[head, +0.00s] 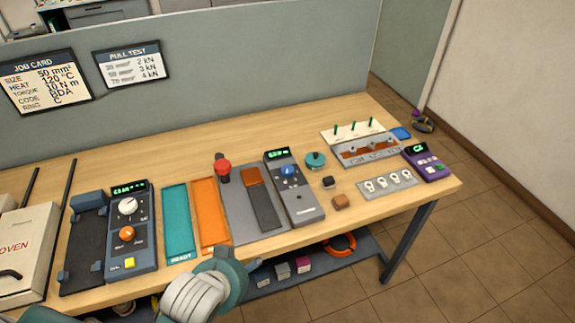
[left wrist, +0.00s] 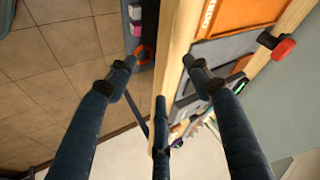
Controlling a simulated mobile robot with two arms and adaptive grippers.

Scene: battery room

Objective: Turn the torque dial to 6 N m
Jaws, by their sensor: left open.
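A grey unit with a blue dial (head: 288,170) and a small green display stands right of centre on the bench. Another unit to the left has a white dial (head: 128,206), an orange dial (head: 127,233) and a yellow button. I cannot read labels that tell which one is the torque dial, and the displays are too small to read surely. My left gripper (head: 248,268) is at the bench's front edge, apart from all the dials. In the left wrist view it (left wrist: 158,72) is open with nothing between its fingers. My right gripper is not in view.
A red knob on a post (head: 222,169) rises between the orange mat (head: 207,226) and the blue-dial unit; it also shows in the left wrist view (left wrist: 284,48). Small parts lie right of the blue-dial unit.

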